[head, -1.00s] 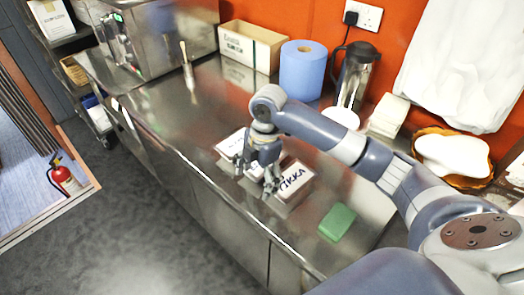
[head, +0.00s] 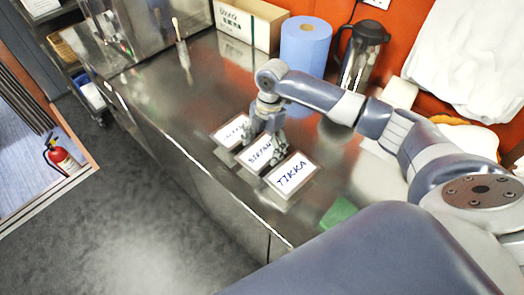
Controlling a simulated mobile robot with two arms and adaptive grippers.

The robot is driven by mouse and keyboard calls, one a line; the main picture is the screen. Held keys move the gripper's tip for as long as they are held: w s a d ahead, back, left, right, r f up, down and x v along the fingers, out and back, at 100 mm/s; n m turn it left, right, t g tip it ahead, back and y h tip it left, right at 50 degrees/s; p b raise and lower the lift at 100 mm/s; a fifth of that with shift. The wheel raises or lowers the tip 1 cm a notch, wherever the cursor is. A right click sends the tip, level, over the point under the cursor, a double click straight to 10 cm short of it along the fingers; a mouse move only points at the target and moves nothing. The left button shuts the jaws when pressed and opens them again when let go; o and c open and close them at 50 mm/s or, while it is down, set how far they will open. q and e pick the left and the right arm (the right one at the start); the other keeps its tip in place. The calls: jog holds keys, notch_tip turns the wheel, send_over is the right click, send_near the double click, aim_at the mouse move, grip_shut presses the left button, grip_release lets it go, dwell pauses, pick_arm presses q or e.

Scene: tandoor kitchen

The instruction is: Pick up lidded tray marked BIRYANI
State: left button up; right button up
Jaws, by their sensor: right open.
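Three lidded trays with white labels sit in a row on the steel counter. The middle tray (head: 258,157) is marked BIRYANI, with the end of its word partly hidden by my gripper. The tray marked TIKKA (head: 291,177) is at its right and nearer. A third tray (head: 231,132) is at its left, its word partly covered and hard to read. My right gripper (head: 265,148) is open, pointing down over or just behind the BIRYANI tray. I cannot tell whether its fingers touch the tray. My left gripper is not in view.
The steel counter (head: 165,98) is clear left of the trays. A green sponge (head: 338,213) lies at the right. A blue paper roll (head: 305,45), a dark flask (head: 362,58) and a box (head: 247,24) stand along the back wall.

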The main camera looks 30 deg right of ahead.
jog(key=shift+s+a+f, duration=0.1)
jog(key=shift+a+f, duration=0.1)
jog(key=shift+f, duration=0.85)
jog(key=c, duration=1)
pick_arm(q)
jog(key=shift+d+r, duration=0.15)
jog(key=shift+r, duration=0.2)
